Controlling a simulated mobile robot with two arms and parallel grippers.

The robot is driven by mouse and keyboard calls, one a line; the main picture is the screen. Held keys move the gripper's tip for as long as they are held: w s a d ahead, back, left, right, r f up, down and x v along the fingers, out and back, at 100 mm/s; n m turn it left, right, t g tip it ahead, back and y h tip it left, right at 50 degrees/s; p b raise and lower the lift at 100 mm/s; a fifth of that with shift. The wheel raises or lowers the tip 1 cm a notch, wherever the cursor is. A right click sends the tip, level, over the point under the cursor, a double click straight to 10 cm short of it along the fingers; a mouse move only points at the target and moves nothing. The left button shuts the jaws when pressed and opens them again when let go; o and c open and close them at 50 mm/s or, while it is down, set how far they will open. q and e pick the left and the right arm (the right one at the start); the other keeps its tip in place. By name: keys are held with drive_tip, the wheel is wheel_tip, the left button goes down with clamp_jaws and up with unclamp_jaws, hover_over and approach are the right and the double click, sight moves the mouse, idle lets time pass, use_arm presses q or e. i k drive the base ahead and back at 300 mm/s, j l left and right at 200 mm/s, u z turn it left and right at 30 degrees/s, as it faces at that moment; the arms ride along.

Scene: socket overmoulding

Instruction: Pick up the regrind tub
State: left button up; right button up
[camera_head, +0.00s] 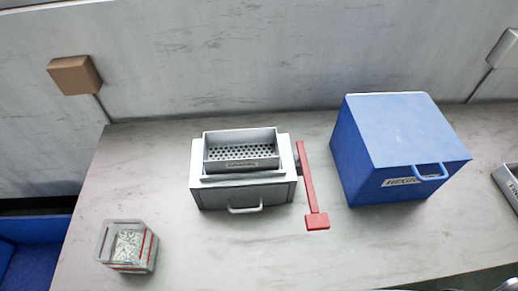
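A small clear open-topped tub (113,257) with pale granules inside and red markings stands at the table's front left; I cannot read a label on it. A blue box (395,145) on the right has a blue handle on its front and a partly hidden label that seems to begin "REG". I cannot tell for sure which of these two is the regrind tub. Neither of my grippers shows clearly, and nothing is seen holding either container.
A grey machine (243,190) with a perforated tray on top and a front handle stands mid-table. A red lever (308,180) stands at its right. A grey tray (508,185) is cut off at the right edge. Bare tabletop (185,245) lies right of the clear tub.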

sight(130, 246)
drive_tip(key=j+u, duration=0.15)
drive_tip(key=u, duration=0.2)
drive_tip(key=j+u, duration=0.15)
drive_tip(key=u, duration=0.15)
drive_tip(key=j+u, duration=0.15)
drive_tip(key=u, duration=0.2)
drive_tip(key=k+l, duration=0.15)
drive_tip(key=l, duration=0.25)
drive_tip(key=k+l+z, duration=0.1)
drive_tip(key=l, duration=0.25)
drive_tip(key=k+l, duration=0.25)
drive_tip(key=l, duration=0.15)
drive_tip(key=k+l+z, duration=0.1)
drive_tip(key=l, duration=0.3)
drive_tip(key=k+l, duration=0.2)
drive_tip(key=l, duration=0.2)
